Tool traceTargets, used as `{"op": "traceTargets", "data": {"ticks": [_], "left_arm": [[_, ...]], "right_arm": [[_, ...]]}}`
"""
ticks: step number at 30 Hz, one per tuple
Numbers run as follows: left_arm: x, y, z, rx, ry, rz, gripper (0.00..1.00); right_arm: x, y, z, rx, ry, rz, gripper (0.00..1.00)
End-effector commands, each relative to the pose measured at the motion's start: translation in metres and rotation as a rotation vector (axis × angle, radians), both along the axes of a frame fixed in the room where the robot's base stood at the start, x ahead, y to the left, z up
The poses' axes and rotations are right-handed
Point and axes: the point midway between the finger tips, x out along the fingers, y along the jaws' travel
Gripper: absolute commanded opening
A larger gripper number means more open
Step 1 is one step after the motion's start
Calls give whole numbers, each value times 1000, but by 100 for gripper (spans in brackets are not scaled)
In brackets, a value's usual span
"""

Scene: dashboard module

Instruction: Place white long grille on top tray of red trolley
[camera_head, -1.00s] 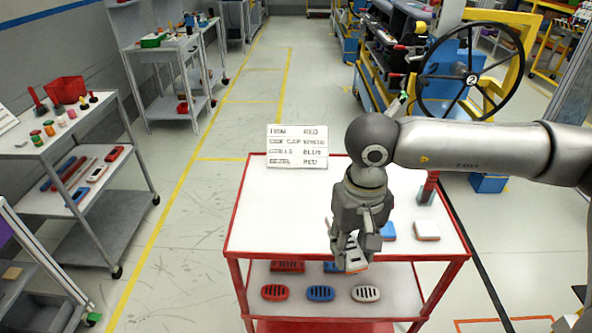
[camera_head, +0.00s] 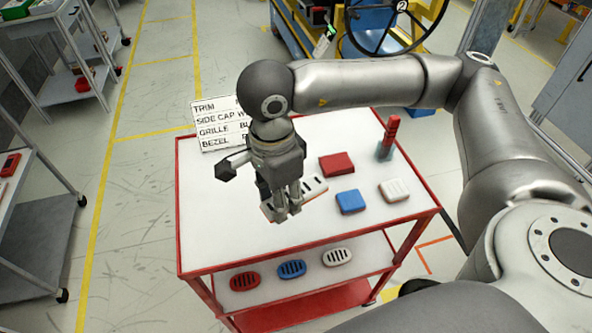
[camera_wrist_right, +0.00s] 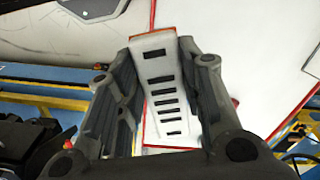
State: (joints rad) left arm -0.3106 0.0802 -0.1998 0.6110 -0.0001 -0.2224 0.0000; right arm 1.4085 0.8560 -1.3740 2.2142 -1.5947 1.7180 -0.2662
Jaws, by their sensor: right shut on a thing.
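A white long grille (camera_head: 314,187) with dark slots is held in my right gripper (camera_head: 283,207) over the red trolley's white top tray (camera_head: 215,238). In the right wrist view the grille (camera_wrist_right: 162,88) lies lengthwise between the two fingers, with orange at its far end. The fingers hide part of the grille in the head view. I cannot tell whether its underside touches the tray. My left gripper is not in view.
A red piece (camera_head: 337,164), a blue piece (camera_head: 351,201) and a white piece (camera_head: 394,190) lie on the tray's right side. A sign (camera_head: 222,124) stands at the back edge. Red, blue and white oval grilles (camera_head: 292,268) lie on the lower shelf. The tray's front left is clear.

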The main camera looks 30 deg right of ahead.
Motion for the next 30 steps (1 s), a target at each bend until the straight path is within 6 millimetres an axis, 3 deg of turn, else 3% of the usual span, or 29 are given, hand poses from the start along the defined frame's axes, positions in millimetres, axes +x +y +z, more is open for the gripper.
{"op": "traceTargets", "data": {"ticks": [12, 30], "left_arm": [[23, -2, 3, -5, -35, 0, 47], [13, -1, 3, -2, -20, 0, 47]], "right_arm": [[-18, 5, -6, -13, -16, -872, 11], [-39, 3, -12, -20, -31, -2179, 11]]}}
